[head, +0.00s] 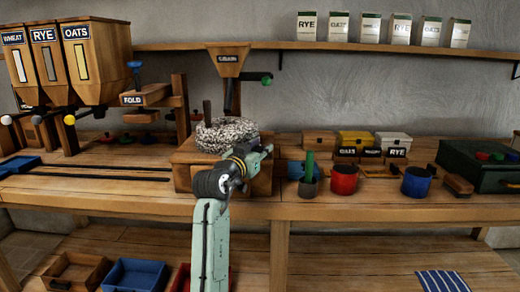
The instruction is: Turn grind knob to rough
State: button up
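The mill stands at the middle of the workbench, with a speckled round millstone (225,133) on a wooden base (183,172). A short dark upright handle (207,112) stands at the stone's left edge. A wooden hopper (228,65) hangs above, with a small label too small to read surely. No grind knob or rough mark can be made out; my arm covers much of the base's front. My gripper end (262,152) is in front of the right side of the base, close to it in the picture. Its fingers are not clear, and I cannot tell whether it touches anything.
A green-ended lever (267,79) sticks out right of the hopper. Wheat, rye and oats bins (93,65) stand left. A grey cup with a green thing (308,188), a red mug (344,179) and a blue mug (416,182) stand right. A dark green case (470,180) is far right.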

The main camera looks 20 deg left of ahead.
grip_shut()
jog(key=shift+d, duration=0.1)
jog(key=n+y+p, duration=0.2)
jog(key=n+y, duration=0.1)
jog(key=y, duration=0.2)
jog(key=shift+d, duration=0.1)
jog(key=n+g+y, duration=0.1)
jog(key=n+y, duration=0.1)
jog(key=n+g+y, duration=0.1)
jog(key=n+y, duration=0.1)
jog(key=y, duration=0.1)
jog(key=shift+w+f+y, duration=0.1)
jog(key=shift+y, duration=0.2)
jog(key=n+g+y+b, duration=0.1)
jog(key=n+g+y, duration=0.3)
jog(key=g+y, duration=0.1)
jog(key=shift+f+n+b, duration=0.1)
jog(key=shift+n+b, duration=0.2)
jog(key=shift+b, duration=0.1)
jog(key=n+g+y, duration=0.1)
jog(key=n+g, duration=0.1)
jog(key=g, duration=0.1)
jog(key=n+g+y+b, duration=0.1)
jog(key=n+g+y, duration=0.1)
jog(key=g, duration=0.1)
jog(key=shift+r+n+y, duration=0.2)
jog(key=shift+n+y, duration=0.1)
jog(key=shift+g, duration=0.5)
